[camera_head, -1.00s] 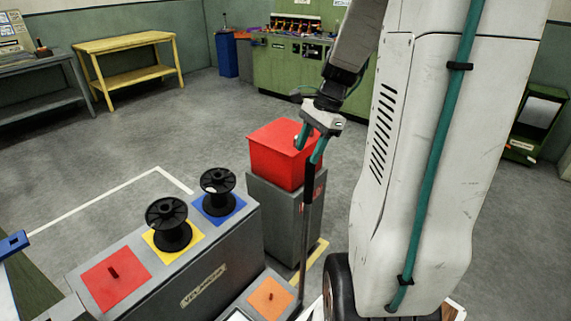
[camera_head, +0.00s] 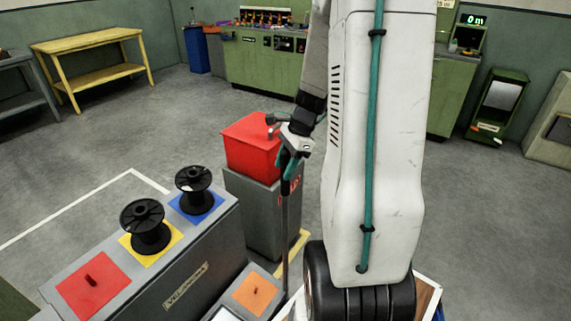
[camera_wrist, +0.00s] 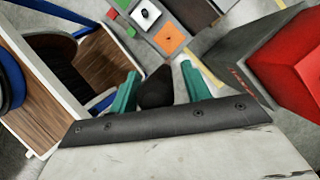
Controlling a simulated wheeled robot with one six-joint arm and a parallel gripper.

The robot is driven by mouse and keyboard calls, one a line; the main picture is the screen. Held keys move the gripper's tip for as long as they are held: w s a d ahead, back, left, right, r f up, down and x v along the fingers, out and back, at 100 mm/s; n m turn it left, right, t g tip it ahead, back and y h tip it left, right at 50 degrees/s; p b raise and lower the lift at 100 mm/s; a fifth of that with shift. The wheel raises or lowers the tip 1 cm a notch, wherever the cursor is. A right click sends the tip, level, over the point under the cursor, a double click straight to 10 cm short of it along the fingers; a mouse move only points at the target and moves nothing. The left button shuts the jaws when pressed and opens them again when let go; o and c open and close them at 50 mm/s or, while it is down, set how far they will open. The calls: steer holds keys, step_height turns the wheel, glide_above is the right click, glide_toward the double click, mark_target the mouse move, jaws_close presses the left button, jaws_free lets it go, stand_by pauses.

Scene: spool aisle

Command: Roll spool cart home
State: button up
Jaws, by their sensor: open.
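My gripper (camera_head: 289,165) has teal fingers and points down in front of the red bin. Its fingers are apart in the wrist view (camera_wrist: 158,88), with a black grip (camera_wrist: 156,90) between them; contact cannot be told. A thin upright pole with a black top (camera_head: 286,188) stands below the gripper in the head view. A cart with a wooden deck, white frame and blue rails (camera_wrist: 62,62) shows at the left of the wrist view. Two black spools (camera_head: 146,226) (camera_head: 194,187) stand on yellow and blue pads.
A red bin (camera_head: 250,146) sits on a grey cabinet (camera_head: 262,212). White floor lines (camera_head: 75,205) lie left. Open floor lies behind, before a green workbench (camera_head: 262,66).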

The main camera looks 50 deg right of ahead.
jaws_close()
steer(key=w+a, duration=0.2)
steer(key=w, duration=1.3)
steer(key=w+a, duration=0.2)
steer(key=w, duration=1.4)
steer(key=shift+w+a+r, duration=0.15)
steer(key=shift+w, duration=0.2)
jaws_free()
steer(key=shift+w, duration=0.1)
steer(key=v, duration=0.7)
steer(key=shift+r, duration=0.3)
